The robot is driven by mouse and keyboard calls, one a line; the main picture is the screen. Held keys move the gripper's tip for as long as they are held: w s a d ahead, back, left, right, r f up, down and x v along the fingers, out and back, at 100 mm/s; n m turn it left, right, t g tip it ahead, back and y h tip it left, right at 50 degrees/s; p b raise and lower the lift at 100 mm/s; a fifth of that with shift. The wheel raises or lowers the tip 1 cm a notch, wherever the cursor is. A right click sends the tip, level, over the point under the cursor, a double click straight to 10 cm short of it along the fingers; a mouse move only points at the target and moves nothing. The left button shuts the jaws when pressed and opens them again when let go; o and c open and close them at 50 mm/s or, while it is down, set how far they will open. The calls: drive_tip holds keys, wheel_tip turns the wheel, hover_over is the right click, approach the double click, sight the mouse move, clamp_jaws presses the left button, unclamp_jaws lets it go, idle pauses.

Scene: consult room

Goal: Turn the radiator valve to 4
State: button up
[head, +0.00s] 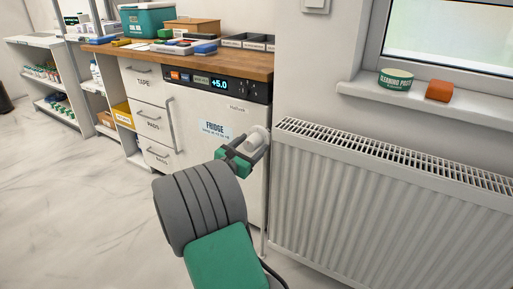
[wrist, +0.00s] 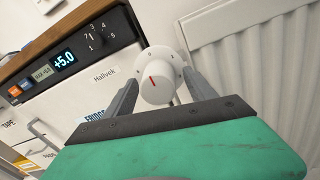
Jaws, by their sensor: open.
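The white radiator valve (head: 258,138) sits at the top left corner of the white radiator (head: 380,200). In the wrist view the valve knob (wrist: 155,88) faces me, with a red mark on its front and small numbers on the collar behind it. I cannot read which number the mark meets. My gripper (wrist: 152,92) is open, with one finger on each side of the knob. I cannot tell whether the fingers touch it. In the head view my gripper (head: 252,150) reaches the valve from the left and partly hides it.
A white fridge (head: 195,125) with a display reading +5.0 stands close left of the valve. A wooden counter (head: 240,62) above it holds boxes and trays. A window sill (head: 440,100) with a tub and an orange block is above the radiator. Floor at left is clear.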

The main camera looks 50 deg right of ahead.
sight(257, 140)
drive_tip(key=d, duration=0.3)
drive_tip(key=shift+w+d+b, duration=0.25)
drive_tip(key=shift+d+b, duration=0.05)
drive_tip(key=shift+b, duration=0.05)
drive_tip(key=shift+c, duration=0.3)
drive_tip(key=c, duration=1.3)
